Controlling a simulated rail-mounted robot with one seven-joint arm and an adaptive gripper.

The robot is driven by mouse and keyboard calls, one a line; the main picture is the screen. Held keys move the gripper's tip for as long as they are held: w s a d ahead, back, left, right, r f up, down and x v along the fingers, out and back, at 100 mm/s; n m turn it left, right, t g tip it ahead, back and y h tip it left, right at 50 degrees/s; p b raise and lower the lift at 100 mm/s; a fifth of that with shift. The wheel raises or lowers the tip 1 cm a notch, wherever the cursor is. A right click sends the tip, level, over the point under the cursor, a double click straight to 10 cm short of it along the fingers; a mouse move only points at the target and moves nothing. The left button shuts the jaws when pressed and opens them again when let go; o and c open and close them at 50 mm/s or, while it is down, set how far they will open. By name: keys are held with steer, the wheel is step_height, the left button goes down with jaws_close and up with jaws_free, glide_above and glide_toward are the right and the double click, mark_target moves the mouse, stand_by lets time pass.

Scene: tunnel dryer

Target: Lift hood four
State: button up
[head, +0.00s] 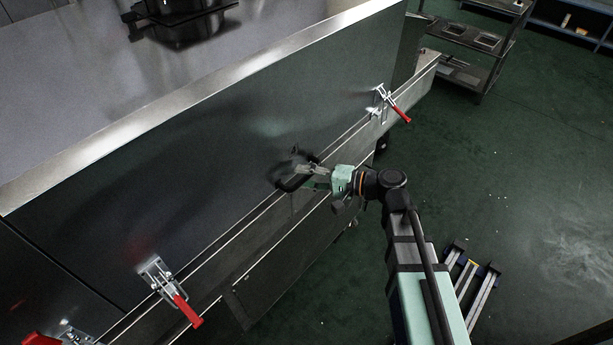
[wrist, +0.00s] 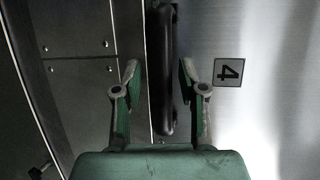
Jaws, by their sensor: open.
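Hood four is a large steel cover; its front panel (head: 215,155) fills the middle of the head view, and a plate marked 4 (wrist: 228,72) shows on it in the wrist view. A black bar handle (wrist: 168,75) is fixed to this panel. My gripper (wrist: 160,75) is open, with one finger on each side of the handle, and a gap shows on both sides. In the head view my gripper (head: 308,172) is at the handle (head: 292,183), partly covering it. I cannot tell how deep the handle sits between the fingers.
Toggle clamps with red handles sit at the panel's lower edge, one at right (head: 384,102) and one at left (head: 160,280); I cannot tell whether they are latched. A steel ledge (head: 255,228) runs below. A shelf cart (head: 470,42) stands at back right. Green floor (head: 535,165) is open at right.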

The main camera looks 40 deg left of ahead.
jaws_close()
